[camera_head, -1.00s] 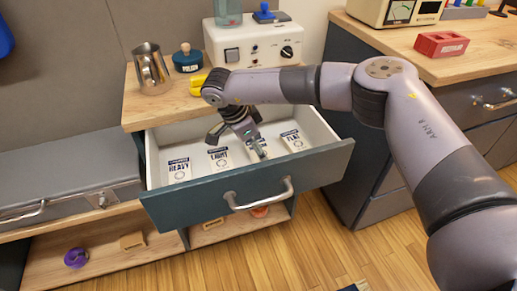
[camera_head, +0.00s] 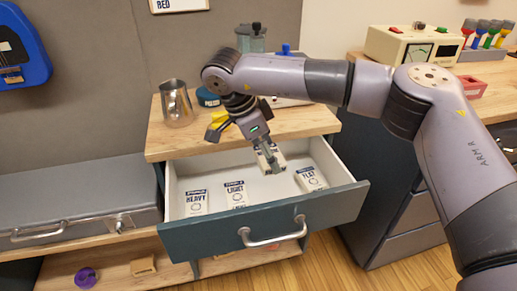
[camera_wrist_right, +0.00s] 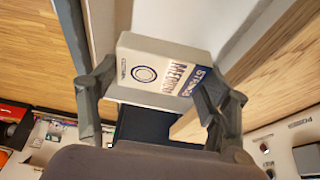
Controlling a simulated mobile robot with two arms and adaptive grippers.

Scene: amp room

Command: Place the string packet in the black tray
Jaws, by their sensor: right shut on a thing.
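My right gripper (camera_head: 268,158) is shut on a white string packet (camera_head: 278,161) and holds it above the open drawer (camera_head: 200,239). In the right wrist view the packet (camera_wrist_right: 158,72) reads "STRINGS MEDIUM" and sits between the two fingers (camera_wrist_right: 158,100). Three similar packets lie in the drawer: heavy (camera_head: 196,202), light (camera_head: 235,193) and flat (camera_head: 311,178). I cannot make out a black tray in these views. My left gripper is not in view.
Above the drawer, the wooden top holds a metal pitcher (camera_head: 176,104) and a blue-lidded jar (camera_head: 208,97). A grey case (camera_head: 80,195) lies at the left. A second counter (camera_head: 488,100) stands at the right.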

